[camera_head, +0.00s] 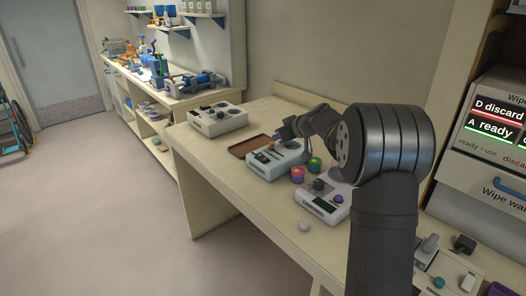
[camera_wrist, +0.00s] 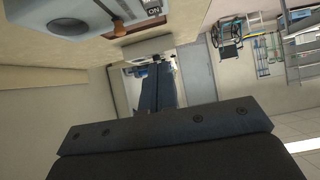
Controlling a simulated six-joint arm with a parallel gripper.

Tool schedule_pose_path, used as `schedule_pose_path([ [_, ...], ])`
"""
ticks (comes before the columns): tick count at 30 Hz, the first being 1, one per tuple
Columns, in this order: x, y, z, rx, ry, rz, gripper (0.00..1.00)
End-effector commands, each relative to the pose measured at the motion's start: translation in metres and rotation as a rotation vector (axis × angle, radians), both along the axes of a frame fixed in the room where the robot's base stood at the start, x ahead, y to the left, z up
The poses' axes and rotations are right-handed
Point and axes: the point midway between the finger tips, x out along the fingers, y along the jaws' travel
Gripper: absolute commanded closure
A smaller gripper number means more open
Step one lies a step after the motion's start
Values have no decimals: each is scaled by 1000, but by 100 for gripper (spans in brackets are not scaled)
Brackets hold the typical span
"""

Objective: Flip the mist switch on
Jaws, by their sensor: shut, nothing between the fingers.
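A pale blue control box (camera_head: 287,165) sits on the bench, with knobs and small dark parts on top. My gripper (camera_head: 285,133) is over its far edge, pointing down and left. The gripper fingers (camera_wrist: 168,85) are shut and empty, apart from the switch in that view. A mist label is not readable, and the switch's position is unclear.
A white control box (camera_head: 218,121) stands farther left and another (camera_head: 323,205) nearer. A brown tray (camera_head: 250,146) lies beside the blue box. Small colourful cups (camera_head: 314,165) stand close to its right. Bare bench (camera_head: 215,160) lies in front.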

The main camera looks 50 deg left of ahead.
Motion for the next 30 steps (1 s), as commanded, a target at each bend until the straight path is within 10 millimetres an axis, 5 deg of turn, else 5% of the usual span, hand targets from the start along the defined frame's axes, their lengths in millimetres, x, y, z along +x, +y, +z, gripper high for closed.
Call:
schedule_pose_path([
  [14,0,5,-5,2,-2,1,100],
  [30,0,81,-60,1,-1,2,100],
])
